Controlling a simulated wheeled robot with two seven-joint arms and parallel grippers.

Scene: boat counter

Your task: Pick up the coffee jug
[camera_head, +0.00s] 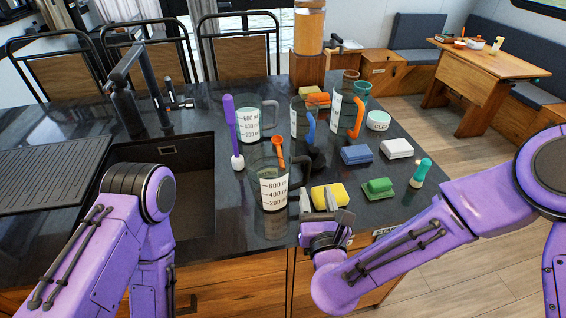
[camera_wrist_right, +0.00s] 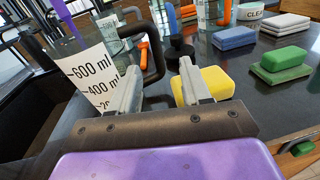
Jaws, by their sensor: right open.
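Several clear measuring jugs stand on the dark counter, and I cannot tell for sure which is the coffee jug. The nearest jug (camera_head: 272,190) has a black handle (camera_head: 303,170) and stands upright by the sink; it also fills the left of the right wrist view (camera_wrist_right: 88,82). My right gripper (camera_head: 335,208) is open and empty, at the counter's front edge just right of this jug. In the right wrist view its fingertips (camera_wrist_right: 159,70) point toward the black handle (camera_wrist_right: 154,58), which shows between and beyond them. My left gripper is out of view; only its arm shows.
Behind stand a grey-handled jug (camera_head: 247,122), a blue-handled jug (camera_head: 299,118) and an orange-handled jug (camera_head: 340,112). A yellow sponge (camera_head: 335,194) lies close by my right gripper, a green scrubber (camera_head: 378,188) farther right. A purple brush (camera_head: 232,130) stands left, beside the sink (camera_head: 195,190).

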